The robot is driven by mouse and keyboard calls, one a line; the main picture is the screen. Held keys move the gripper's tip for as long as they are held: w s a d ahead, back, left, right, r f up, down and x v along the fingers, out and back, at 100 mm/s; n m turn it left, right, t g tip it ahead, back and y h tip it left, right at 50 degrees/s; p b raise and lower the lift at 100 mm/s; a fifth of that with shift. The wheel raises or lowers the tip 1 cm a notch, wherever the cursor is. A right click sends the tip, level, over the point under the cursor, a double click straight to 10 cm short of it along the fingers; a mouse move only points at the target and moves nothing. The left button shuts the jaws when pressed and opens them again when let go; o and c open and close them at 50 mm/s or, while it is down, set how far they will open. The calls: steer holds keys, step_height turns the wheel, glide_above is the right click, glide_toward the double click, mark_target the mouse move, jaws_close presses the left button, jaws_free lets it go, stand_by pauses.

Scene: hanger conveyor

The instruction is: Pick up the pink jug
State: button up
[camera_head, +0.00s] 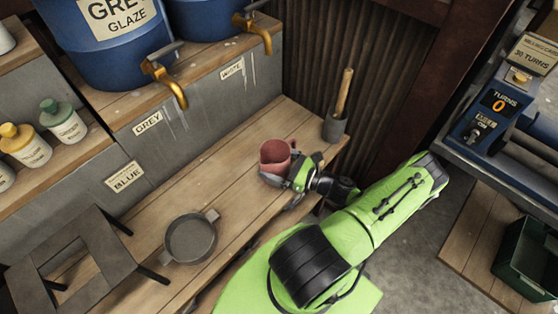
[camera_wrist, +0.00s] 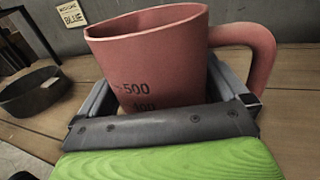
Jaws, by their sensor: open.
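The pink jug (camera_head: 274,157) stands upright on the wooden bench near its right end. In the wrist view the jug (camera_wrist: 150,60) fills the middle, with its handle to the right and the marks "500" and "400" on its side. My gripper (camera_head: 287,176) is low at the jug in the head view. In the wrist view my gripper (camera_wrist: 165,95) is open, with one finger on each side of the jug's body. The right finger passes close to the handle; I cannot tell whether it touches. The fingertips are hidden behind the jug.
A round grey sieve-like pan (camera_head: 190,238) and a dark stool-like frame (camera_head: 80,262) are to the left on the bench (camera_head: 225,185). Blue barrels with brass taps (camera_head: 165,80) stand above.

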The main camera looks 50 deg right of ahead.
steer(key=shift+w+a, duration=0.25)
steer(key=shift+w, duration=0.45)
steer(key=shift+s, duration=0.1)
steer(key=shift+c, duration=0.5)
